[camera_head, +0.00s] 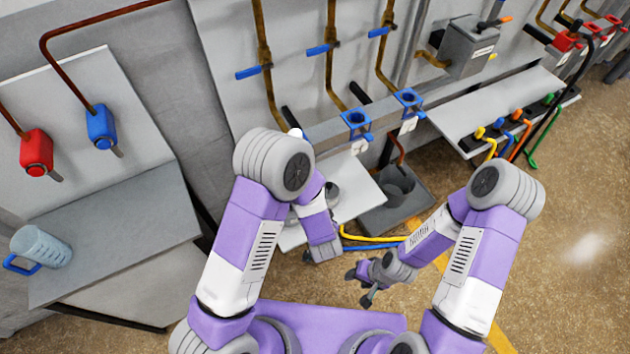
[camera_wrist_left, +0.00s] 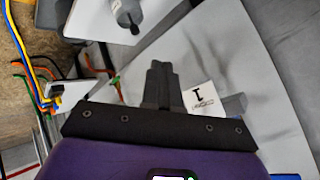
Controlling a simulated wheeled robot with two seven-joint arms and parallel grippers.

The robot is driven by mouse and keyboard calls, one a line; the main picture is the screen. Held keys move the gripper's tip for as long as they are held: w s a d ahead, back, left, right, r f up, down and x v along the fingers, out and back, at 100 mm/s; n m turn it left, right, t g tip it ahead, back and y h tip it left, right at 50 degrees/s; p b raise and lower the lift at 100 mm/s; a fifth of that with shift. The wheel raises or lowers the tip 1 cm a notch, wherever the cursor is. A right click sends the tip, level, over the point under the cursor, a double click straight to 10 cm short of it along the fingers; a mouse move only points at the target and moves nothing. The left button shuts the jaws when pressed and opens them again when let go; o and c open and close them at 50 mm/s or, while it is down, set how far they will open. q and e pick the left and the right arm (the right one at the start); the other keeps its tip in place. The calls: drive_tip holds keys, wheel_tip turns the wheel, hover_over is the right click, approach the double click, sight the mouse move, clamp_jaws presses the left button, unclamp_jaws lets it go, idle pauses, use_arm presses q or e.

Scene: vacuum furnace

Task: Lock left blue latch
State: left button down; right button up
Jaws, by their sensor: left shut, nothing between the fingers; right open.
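The left blue latch (camera_head: 357,120) sits on a grey ledge in the middle of the head view, with a white tag (camera_head: 358,145) under it. A similar blue latch (camera_head: 408,99) is to its right. I cannot tell whether either is locked. My left gripper (camera_head: 323,252) is below the left latch and apart from it. In the left wrist view its fingers (camera_wrist_left: 160,82) are shut and empty, near a white label (camera_wrist_left: 203,99) on a grey surface. My right gripper (camera_head: 362,285) is open and empty, low over the floor to the right of the left one.
Yellow and blue hoses (camera_head: 372,240) run near both grippers. A grey bench (camera_head: 130,235) with a blue-handled jug (camera_head: 42,246) stands left. Floor at right is free.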

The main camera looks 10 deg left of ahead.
use_arm(q)
drive_tip(key=s+d+r+m+t+y+b, duration=0.2)
drive_tip(key=s+d+r+m+t+y, duration=0.1)
drive_tip(key=r, duration=0.3)
drive_tip(key=s+d+r+m+t+y+b, duration=0.3)
drive_tip(key=d+r+y, duration=0.1)
drive_tip(key=r, duration=0.2)
drive_tip(key=shift+s+y, duration=0.35)
drive_tip(key=shift+y, duration=0.05)
drive_tip(key=shift+w, duration=0.15)
drive_tip(key=b+x, duration=0.4)
drive_tip(key=x, duration=0.9)
drive_tip(key=shift+w+a, duration=0.3)
drive_tip(key=shift+r, duration=0.1)
